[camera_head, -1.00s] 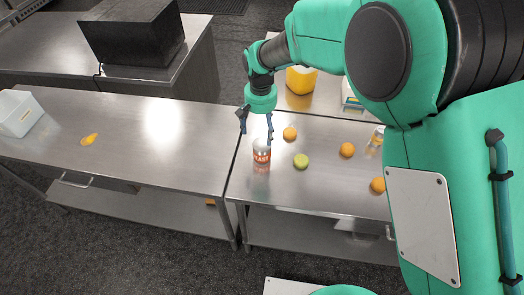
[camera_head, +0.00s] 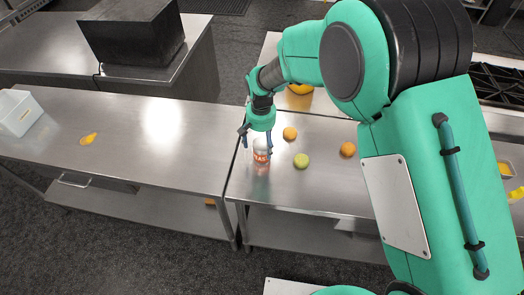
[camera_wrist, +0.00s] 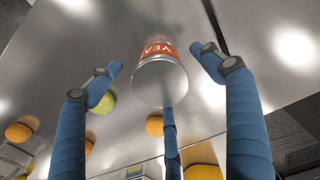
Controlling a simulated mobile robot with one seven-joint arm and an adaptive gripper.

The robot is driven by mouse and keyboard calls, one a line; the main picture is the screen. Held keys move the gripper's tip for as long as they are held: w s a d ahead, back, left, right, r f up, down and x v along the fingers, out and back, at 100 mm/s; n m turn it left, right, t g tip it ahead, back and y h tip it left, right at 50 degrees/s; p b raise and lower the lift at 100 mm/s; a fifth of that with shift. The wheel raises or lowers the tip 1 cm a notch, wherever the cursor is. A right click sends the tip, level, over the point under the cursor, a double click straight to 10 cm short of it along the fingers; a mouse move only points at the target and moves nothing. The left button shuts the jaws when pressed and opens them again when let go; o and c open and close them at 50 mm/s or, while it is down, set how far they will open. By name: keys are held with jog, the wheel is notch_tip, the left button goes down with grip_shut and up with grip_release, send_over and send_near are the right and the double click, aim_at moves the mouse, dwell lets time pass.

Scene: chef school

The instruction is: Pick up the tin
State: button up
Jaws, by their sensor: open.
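The tin (camera_head: 261,152) stands on the steel table near its left edge. It has an orange-red label with white lettering and a bare metal end, which faces the wrist camera. My gripper (camera_head: 257,148) is above and around the tin, its fingers pointing down. In the wrist view the tin (camera_wrist: 160,72) lies between the spread blue fingers of my gripper (camera_wrist: 160,62), with gaps on both sides. The gripper is open and holds nothing. Part of the tin is hidden by the gripper in the head view.
A green fruit (camera_head: 301,160) lies just right of the tin. Orange fruits (camera_head: 290,133) and (camera_head: 347,149) are on the same table. The left table (camera_head: 130,160) holds a yellow item (camera_head: 88,138) and a white bin (camera_head: 17,112).

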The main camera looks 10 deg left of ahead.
jog(key=shift+w+d+f+b, duration=0.15)
jog(key=shift+f+b, duration=0.15)
jog(key=shift+f, duration=2.3)
jog(key=c, duration=1.5)
jog(key=shift+r, duration=0.15)
jog(key=shift+r, duration=0.55)
jog(key=shift+s+d+r, duration=0.1)
jog(key=shift+s+r, duration=0.1)
jog(key=shift+r, duration=0.4)
jog(key=shift+s+d+r, duration=0.1)
jog(key=shift+s+r, duration=0.05)
jog(key=shift+r, duration=0.45)
jog(key=s+d, duration=0.2)
jog(key=s, duration=0.2)
jog(key=s+d+r, duration=0.1)
jog(key=s+d, duration=0.1)
jog(key=s, duration=0.3)
jog(key=s+d+p, duration=0.1)
jog(key=s+d, duration=0.2)
jog(key=s, duration=0.1)
jog(key=shift+s+r, duration=0.15)
jog(key=shift+s, duration=0.1)
